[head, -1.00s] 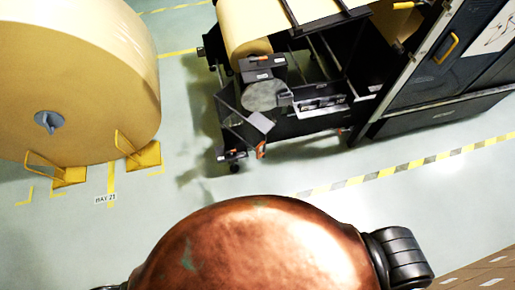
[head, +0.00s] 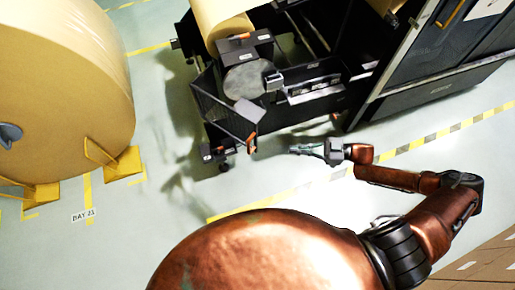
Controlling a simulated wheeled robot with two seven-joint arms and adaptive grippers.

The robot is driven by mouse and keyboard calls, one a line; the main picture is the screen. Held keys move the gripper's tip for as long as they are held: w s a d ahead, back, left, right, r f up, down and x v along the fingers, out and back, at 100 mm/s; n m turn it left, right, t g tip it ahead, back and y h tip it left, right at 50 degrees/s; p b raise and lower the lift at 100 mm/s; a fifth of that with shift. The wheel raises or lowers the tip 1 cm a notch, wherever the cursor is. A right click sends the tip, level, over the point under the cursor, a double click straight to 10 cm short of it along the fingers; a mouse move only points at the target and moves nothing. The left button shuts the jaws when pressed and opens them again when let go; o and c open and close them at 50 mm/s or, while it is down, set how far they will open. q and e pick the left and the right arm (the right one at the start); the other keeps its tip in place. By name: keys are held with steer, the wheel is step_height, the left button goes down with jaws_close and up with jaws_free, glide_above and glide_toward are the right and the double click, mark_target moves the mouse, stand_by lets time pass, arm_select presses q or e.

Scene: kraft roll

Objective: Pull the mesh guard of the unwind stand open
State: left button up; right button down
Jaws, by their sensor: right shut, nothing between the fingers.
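The unwind stand (head: 312,108) is a dark frame at the top middle of the head view, with a kraft roll (head: 216,18) on it. The mesh guard (head: 222,112) seems to be the dark, see-through framed panel at the stand's near left corner. A small orange part (head: 251,144) shows at its lower right end. My right gripper (head: 294,149) is shut and empty, pointing left. In the picture it is just right of the orange part, with a gap between them; I cannot tell the depth. My left gripper is out of view.
A large kraft roll (head: 65,85) stands at the left on yellow chocks (head: 124,164). A dark cabinet (head: 440,80) stands at the right. A striped floor line (head: 405,147) crosses the open floor before the stand. Cardboard boxes (head: 480,265) show at the lower right.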

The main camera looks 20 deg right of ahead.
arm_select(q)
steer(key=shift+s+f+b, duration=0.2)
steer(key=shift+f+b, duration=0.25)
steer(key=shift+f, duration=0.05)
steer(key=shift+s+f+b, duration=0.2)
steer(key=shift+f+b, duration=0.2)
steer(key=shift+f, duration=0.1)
arm_select(e)
steer(key=s+r+x, duration=0.1)
steer(key=x, duration=1.3)
steer(key=shift+s+a+r, duration=0.25)
